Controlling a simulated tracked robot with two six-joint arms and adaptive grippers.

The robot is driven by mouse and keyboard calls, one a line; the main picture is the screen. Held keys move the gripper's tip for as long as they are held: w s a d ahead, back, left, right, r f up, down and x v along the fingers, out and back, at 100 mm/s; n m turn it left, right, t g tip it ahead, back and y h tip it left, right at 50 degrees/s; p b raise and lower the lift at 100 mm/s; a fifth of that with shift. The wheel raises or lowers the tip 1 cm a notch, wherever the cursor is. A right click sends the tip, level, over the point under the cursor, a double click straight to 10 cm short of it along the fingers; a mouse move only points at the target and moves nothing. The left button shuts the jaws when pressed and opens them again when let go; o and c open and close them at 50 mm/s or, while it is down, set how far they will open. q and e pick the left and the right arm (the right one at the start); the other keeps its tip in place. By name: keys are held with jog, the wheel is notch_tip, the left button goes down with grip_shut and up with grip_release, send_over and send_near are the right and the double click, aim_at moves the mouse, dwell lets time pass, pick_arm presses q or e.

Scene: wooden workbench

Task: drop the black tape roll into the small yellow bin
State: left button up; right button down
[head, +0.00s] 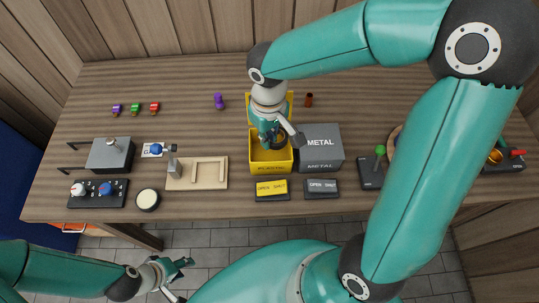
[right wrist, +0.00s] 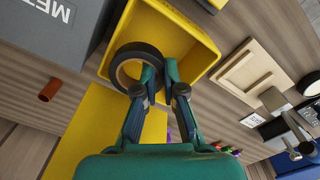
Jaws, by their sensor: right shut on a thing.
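The black tape roll (right wrist: 113,70) is a dark ring with a tan inner face. My right gripper (right wrist: 164,82) is shut on its rim. The small yellow bin (head: 256,164), marked PLASTIC, stands open at the middle of the bench, with its yellow lid raised behind. In the right wrist view the roll overlaps the opening of the bin (right wrist: 211,48); its exact height against the rim is unclear. In the head view the gripper mostly hides the roll. My left gripper (head: 180,279) is open and empty, low at the left in front of the bench.
A grey METAL bin (head: 321,154) stands shut right beside the yellow one. Yellow (head: 271,189) and grey (head: 321,188) OPEN SHUT panels lie in front. A wooden tray (head: 220,176) is to the left, a purple piece (head: 219,101) and a brown cylinder (head: 309,100) behind.

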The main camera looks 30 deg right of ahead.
jog(key=c, duration=1.2)
grip_release()
jog(key=shift+r, duration=0.15)
notch_tip(320, 180, up, 12)
